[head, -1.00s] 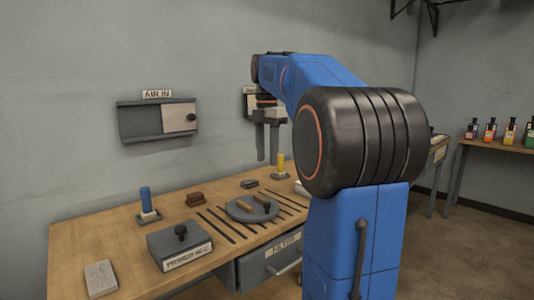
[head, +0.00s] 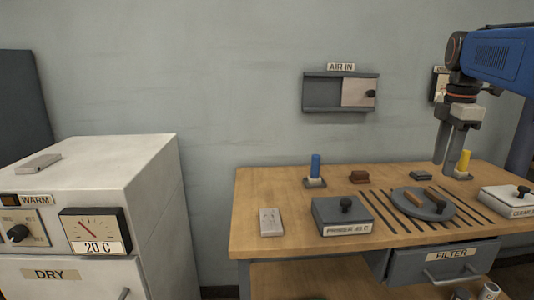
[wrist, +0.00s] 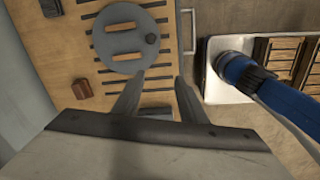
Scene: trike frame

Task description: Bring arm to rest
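My gripper (head: 451,148) hangs from the blue arm, pointing down at the right back of the wooden workbench (head: 275,193). Its two fingers are apart and nothing shows between them in the wrist view (wrist: 155,92). In the head view it is near the yellow-handled tool (head: 464,163), which stands in a small base; I cannot tell whether they touch. The round grey plate (head: 405,208) with two small brown-topped pieces lies in front of the gripper. The plate also shows in the wrist view (wrist: 112,47).
A blue-handled tool (head: 315,170), a PRIMER box (head: 345,215), a brown block (head: 359,176) and a grey slab (head: 271,222) stand on the bench. A FILTER drawer (head: 440,266) is below. A white DRY cabinet (head: 100,165) stands left, with a floor gap between. The AIR IN box (head: 330,92) is on the wall.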

